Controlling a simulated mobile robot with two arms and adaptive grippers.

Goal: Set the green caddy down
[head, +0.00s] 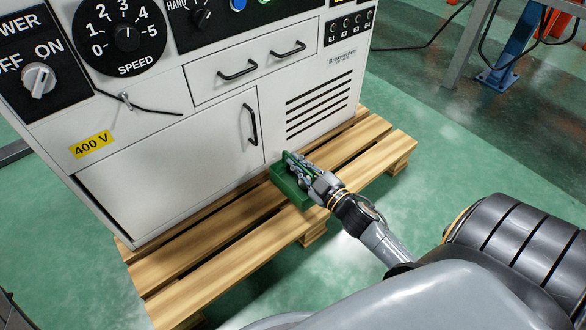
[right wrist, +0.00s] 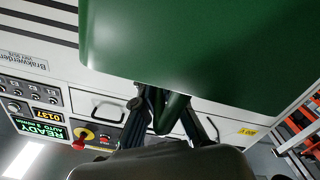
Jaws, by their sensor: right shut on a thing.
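The green caddy (head: 284,186) is at the front of the machine, over the right part of the wooden pallet (head: 215,250). My right gripper (head: 303,170) reaches it from the lower right and is shut on its handle. In the right wrist view, the caddy (right wrist: 200,50) fills the upper part of the picture, and the gripper's dark fingers (right wrist: 165,115) close around a green bar of it. I cannot tell whether the caddy touches the pallet's slats. The inside of the caddy is mostly hidden. My left gripper is not in view.
A white machine cabinet (head: 170,185) with a door, a drawer (head: 255,68) and vent slots stands on the pallet, close behind the caddy. Bare slats lie on both sides of the caddy. Green floor (head: 480,140) is clear to the right. A blue post (head: 510,50) stands at the back right.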

